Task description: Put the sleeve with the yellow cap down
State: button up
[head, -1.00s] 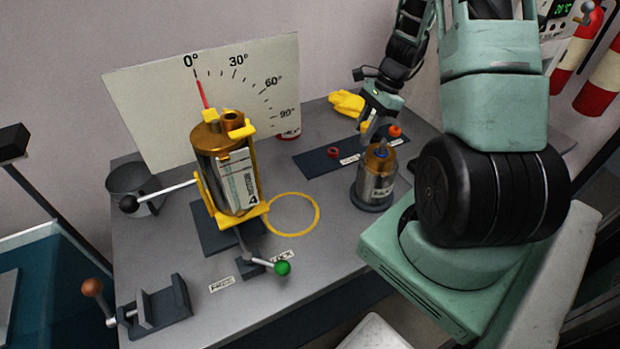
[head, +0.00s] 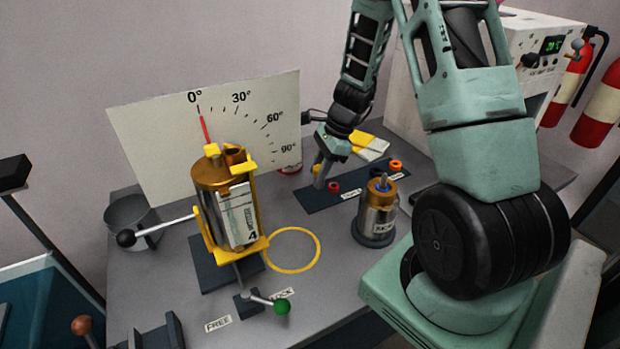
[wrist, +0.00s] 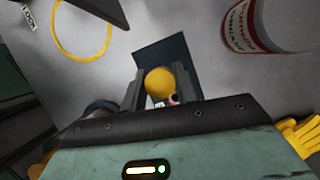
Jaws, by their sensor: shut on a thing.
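My gripper (head: 319,180) is at the far side of the bench, low over the left part of a dark strip. In the wrist view my gripper (wrist: 160,90) is shut on the sleeve with the yellow cap (wrist: 159,81); its round yellow top shows between the two fingers.
A red ring (head: 333,187) lies just right of my gripper; a blue ring and an orange ring (head: 396,165) are further right. A steel pump (head: 376,222) stands in front. A brass cylinder (head: 211,175) sits in a yellow cradle at left. Yellow gloves (head: 365,146) lie behind.

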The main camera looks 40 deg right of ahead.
jog(key=shift+w+a, duration=0.25)
jog(key=shift+a, duration=0.2)
jog(key=shift+w+a, duration=0.2)
jog(key=shift+a, duration=0.25)
jog(key=shift+w+a+f, duration=0.1)
jog(key=shift+a+f, duration=0.05)
jog(key=shift+f, duration=0.75)
jog(key=shift+a+f, duration=0.1)
jog(key=shift+f, duration=0.8)
jog(key=shift+f, duration=0.2)
jog(key=o, duration=1.1)
jog(key=shift+r, duration=0.1)
jog(key=p+v, duration=0.1)
jog(key=v, duration=1.1)
jog(key=shift+r, duration=0.15)
